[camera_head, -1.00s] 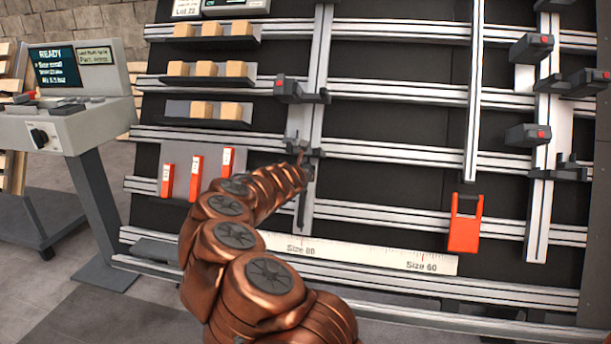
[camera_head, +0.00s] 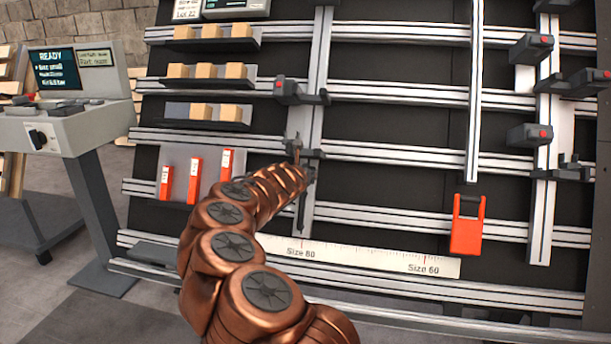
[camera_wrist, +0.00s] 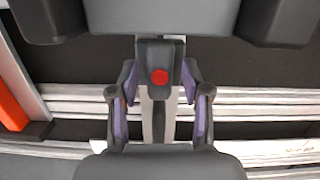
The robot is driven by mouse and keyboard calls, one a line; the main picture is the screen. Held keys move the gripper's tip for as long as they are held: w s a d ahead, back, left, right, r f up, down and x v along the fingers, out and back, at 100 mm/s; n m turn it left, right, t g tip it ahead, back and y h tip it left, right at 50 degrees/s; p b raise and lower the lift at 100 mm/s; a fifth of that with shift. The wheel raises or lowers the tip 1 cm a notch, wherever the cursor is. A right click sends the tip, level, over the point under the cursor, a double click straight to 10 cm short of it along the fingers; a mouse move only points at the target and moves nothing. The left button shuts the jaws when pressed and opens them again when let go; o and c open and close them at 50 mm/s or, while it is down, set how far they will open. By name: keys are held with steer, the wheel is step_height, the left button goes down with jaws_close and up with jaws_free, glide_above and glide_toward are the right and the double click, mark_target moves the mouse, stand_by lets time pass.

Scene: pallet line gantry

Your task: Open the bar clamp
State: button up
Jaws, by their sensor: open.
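The bar clamp has an upright silver bar (camera_head: 318,50) on the rack, with a dark upper jaw (camera_head: 300,93) carrying a red button. A lower dark part of it sits by my gripper and is largely hidden by my arm. My gripper (camera_head: 300,158) is at this lower part, mostly covered by my wrist in the head view. In the wrist view, my gripper (camera_wrist: 160,90) is open, with its purple-padded fingers on either side of a dark clamp part with a red button (camera_wrist: 158,77). I cannot tell whether the pads touch it.
An orange block (camera_head: 467,225) hangs right of the clamp. A white size scale (camera_head: 360,254) runs below. More dark clamps (camera_head: 530,135) are at the right. Shelves with wooden blocks (camera_head: 207,70) and orange tags (camera_head: 195,180) are at the left, beside a console (camera_head: 70,115) reading READY.

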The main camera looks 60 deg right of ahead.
steer(key=shift+b+v, duration=0.3)
steer(key=shift+v, duration=0.7)
steer(key=r+v, duration=0.1)
steer(key=v, duration=0.6)
steer(key=shift+d+r, duration=0.2)
steer(key=shift+w, duration=0.1)
